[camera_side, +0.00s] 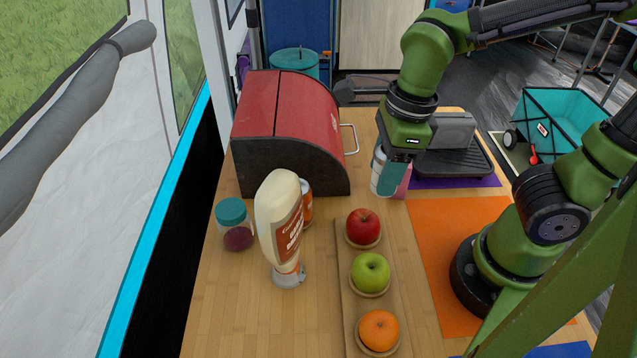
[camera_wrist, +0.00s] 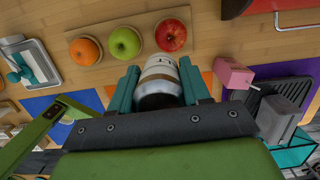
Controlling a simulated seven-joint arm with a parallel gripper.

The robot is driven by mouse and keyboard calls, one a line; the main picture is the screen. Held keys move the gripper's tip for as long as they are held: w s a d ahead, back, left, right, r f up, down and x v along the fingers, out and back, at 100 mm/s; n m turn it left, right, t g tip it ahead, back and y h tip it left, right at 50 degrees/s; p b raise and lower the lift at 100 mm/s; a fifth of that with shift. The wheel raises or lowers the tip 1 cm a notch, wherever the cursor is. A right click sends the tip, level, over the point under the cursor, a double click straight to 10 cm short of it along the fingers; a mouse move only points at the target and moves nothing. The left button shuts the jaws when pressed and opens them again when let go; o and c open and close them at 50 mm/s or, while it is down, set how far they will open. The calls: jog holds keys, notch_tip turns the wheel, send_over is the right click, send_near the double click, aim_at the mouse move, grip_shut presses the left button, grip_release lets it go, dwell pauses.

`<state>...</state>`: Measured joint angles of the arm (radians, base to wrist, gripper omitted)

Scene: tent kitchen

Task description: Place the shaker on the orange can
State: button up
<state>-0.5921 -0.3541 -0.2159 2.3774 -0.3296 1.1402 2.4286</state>
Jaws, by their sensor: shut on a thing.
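The shaker (camera_side: 377,172) is a pale cylinder with a grey band, held in my gripper (camera_side: 387,182) to the right of the red bread box. In the wrist view the shaker (camera_wrist: 161,82) sits between the two teal fingers of my gripper (camera_wrist: 158,84), its white end pointing away from the palm. Whether it touches the table is hard to tell. The orange can (camera_side: 307,203) stands left of my gripper, mostly hidden behind the upside-down mayonnaise bottle (camera_side: 279,224). I cannot make out the can in the wrist view.
A red bread box (camera_side: 290,110) stands behind the can. A jar with a teal lid (camera_side: 232,212) is at left. A board holds a red apple (camera_side: 363,226), green apple (camera_side: 370,272) and orange (camera_side: 379,329). A pink item (camera_wrist: 234,74) and grill (camera_side: 455,160) are at right.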

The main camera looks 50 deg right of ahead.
jog(key=shift+w+f, duration=0.2)
jog(key=shift+w, duration=0.15)
jog(key=w+a, duration=0.1)
jog(key=w, duration=0.3)
jog(key=w+a+f, duration=0.1)
jog(key=w+a, duration=0.1)
jog(key=w, duration=0.3)
jog(key=w+a, duration=0.2)
jog(key=w, duration=0.2)
jog(key=shift+w+a+f, duration=0.15)
jog(key=shift+w, duration=0.1)
jog(key=shift+w+a+f, duration=0.1)
jog(key=shift+w+f, duration=0.05)
jog(key=shift+f, duration=0.75)
jog(key=shift+w+f, duration=0.15)
jog(key=shift+f, duration=0.7)
jog(key=shift+f, duration=0.1)
jog(key=o, duration=1.1)
jog(key=shift+f, duration=0.1)
